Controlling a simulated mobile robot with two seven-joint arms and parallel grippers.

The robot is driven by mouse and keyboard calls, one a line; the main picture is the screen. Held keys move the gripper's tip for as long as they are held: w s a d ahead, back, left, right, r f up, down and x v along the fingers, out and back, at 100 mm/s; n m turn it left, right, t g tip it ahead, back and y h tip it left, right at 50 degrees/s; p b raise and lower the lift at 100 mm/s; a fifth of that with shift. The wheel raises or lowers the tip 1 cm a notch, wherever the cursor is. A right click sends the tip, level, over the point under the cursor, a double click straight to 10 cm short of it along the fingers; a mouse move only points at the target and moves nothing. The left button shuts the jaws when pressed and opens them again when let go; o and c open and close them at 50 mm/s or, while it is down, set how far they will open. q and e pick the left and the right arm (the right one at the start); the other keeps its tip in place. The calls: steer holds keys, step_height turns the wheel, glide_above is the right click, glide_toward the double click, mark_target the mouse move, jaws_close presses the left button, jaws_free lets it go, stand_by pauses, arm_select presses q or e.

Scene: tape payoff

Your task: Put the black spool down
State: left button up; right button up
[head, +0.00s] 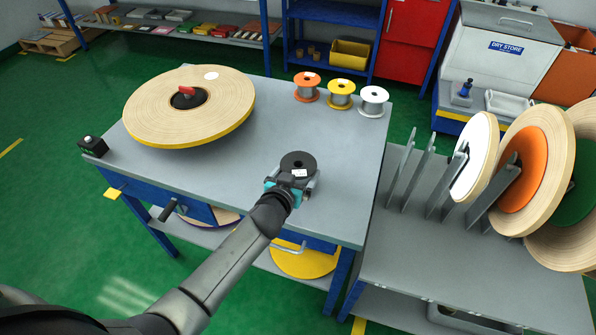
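The black spool (298,161) is upright in the head view, near the front edge of the grey table (215,168), with a white label on its near side. My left gripper (297,178) reaches it from the front, with a finger on each side. It looks shut on the spool. The fingers hide part of the spool's lower half, and I cannot tell whether its underside touches the table. My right gripper is not in view.
A large tape roll (150,110) sits on a spindle at the table's left. Orange (307,87), yellow (341,94) and white (374,101) spools stand at the back right. A rack with large discs (538,165) stands right. The table's middle is clear.

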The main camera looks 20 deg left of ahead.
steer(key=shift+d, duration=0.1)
arm_select(q)
steer(key=shift+s+r+p, duration=0.15)
steer(key=shift+r+p, duration=0.15)
steer(key=p+v, duration=0.3)
steer(key=v, duration=0.7)
steer(key=shift+s, duration=0.15)
steer(key=shift+s+r, duration=0.3)
steer(key=shift+s, duration=0.3)
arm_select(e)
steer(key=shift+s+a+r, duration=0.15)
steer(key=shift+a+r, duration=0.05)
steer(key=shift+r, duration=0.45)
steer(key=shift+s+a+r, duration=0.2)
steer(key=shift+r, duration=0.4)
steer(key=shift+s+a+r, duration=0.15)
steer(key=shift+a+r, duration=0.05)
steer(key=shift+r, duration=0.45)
